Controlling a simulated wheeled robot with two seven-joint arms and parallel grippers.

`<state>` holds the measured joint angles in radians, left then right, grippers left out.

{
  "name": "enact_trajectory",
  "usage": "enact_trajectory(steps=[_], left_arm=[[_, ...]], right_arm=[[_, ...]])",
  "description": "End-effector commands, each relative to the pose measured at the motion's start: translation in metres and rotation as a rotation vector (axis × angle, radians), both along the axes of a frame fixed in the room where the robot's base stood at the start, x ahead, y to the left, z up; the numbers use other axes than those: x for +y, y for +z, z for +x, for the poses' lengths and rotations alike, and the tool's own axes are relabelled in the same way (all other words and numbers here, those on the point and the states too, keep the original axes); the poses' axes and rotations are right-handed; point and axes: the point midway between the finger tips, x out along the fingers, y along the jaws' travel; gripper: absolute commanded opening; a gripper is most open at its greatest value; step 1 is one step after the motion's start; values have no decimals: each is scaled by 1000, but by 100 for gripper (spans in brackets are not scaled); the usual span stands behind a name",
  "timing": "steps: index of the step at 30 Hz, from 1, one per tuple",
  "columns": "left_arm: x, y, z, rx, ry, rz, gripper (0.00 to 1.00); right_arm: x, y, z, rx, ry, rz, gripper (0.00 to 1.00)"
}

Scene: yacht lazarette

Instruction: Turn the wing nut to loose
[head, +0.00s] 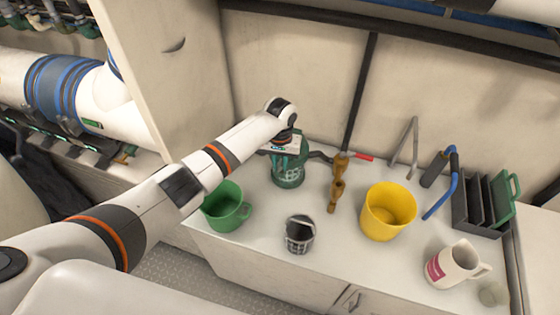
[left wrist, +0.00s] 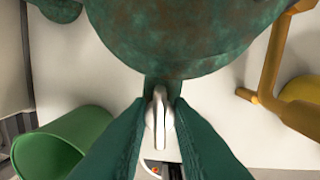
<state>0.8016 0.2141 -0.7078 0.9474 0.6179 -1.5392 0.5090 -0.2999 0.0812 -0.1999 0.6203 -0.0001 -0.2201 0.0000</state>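My left gripper (head: 285,160) reaches down over a green strainer-like fitting (head: 289,179) at the back left of the counter. In the left wrist view the fitting's mottled green-bronze body (left wrist: 190,35) fills the top. A pale silver wing nut (left wrist: 160,122) sits just below it, between the two dark green fingers of my left gripper (left wrist: 162,104). In the head view the nut is hidden by the gripper. My right gripper is out of view.
A green mug (head: 226,208) stands close left of the fitting. A dark cup (head: 299,234), brass fitting (head: 337,183), yellow bucket (head: 388,212), white jug (head: 452,265) and dark rack (head: 476,216) share the white counter. A wall panel (head: 175,75) rises behind my left arm.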

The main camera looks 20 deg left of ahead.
Motion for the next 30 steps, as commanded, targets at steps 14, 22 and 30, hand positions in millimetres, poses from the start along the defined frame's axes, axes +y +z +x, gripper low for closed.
enact_trajectory(steps=[14,22,30], left_arm=[[0,2,0,1,-258,0,0],[0,1,1,-1,-318,-1,0],[0,1,1,-1,-316,-1,39]], right_arm=[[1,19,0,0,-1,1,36],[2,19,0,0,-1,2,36],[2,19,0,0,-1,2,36]])
